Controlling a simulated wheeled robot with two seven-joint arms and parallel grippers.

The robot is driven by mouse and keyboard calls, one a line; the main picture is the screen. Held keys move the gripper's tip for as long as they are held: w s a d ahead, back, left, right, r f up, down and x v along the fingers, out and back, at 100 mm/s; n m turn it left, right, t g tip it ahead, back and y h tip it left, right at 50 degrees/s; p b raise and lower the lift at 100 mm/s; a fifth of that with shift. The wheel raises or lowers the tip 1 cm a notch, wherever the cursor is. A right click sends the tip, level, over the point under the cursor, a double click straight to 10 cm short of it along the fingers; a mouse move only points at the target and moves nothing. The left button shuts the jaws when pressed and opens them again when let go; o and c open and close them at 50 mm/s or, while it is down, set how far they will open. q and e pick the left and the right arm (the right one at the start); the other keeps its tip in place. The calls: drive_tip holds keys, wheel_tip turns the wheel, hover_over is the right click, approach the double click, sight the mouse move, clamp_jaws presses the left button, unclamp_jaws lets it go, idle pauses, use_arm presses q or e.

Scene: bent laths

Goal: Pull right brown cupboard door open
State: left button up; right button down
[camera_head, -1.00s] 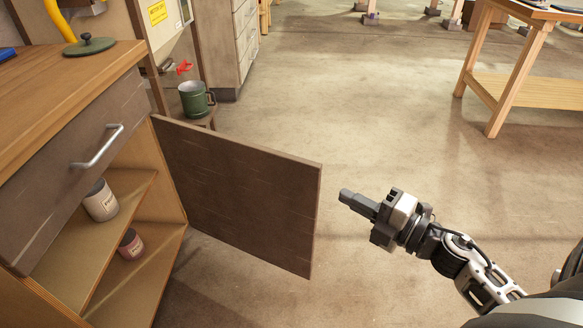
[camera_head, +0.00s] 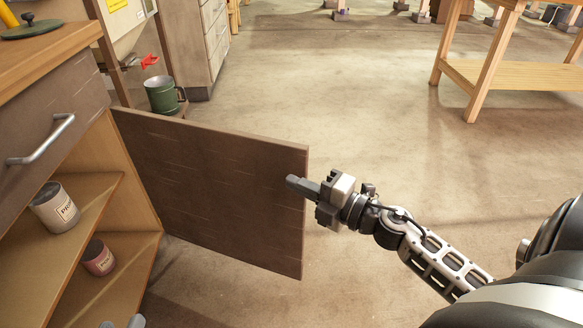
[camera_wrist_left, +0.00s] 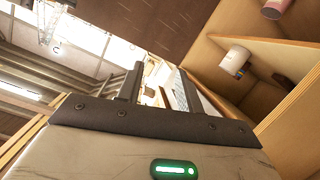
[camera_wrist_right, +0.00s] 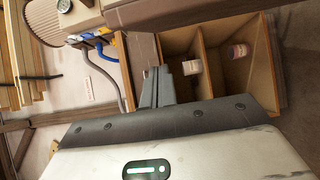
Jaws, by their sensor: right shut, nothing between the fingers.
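The brown cupboard door (camera_head: 215,190) stands swung wide open, its face toward me and its free edge to the right. My right gripper (camera_head: 290,181) is shut and empty, its tips overlapping the door near that free edge; I cannot tell if they touch. Its closed fingers (camera_wrist_right: 158,75) also show in the right wrist view. My left gripper (camera_head: 121,323) barely shows at the bottom edge, before the open cupboard. In the left wrist view its fingers (camera_wrist_left: 159,72) are apart with nothing held, and the door (camera_wrist_left: 145,25) is above them.
The open cupboard shows a shelf (camera_head: 95,200) with a white can (camera_head: 54,207) and a pinkish can (camera_head: 98,258) below. A drawer with a metal handle (camera_head: 40,142) sits above. Floor right of the door is clear.

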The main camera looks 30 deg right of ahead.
sight(292, 166)
drive_tip(key=w, duration=0.2)
drive_tip(key=w+d+b, duration=0.1)
drive_tip(key=w, duration=0.2)
drive_tip(key=shift+f, duration=0.1)
drive_tip(key=shift+w+d+b, duration=0.25)
drive_tip(key=shift+d+b, duration=0.05)
drive_tip(key=shift+d, duration=0.1)
use_arm(q)
drive_tip(key=shift+d+r+n+h, duration=0.25)
drive_tip(key=shift+n+h, duration=0.05)
use_arm(e)
drive_tip(key=shift+d, duration=0.1)
use_arm(q)
drive_tip(key=shift+w, duration=0.1)
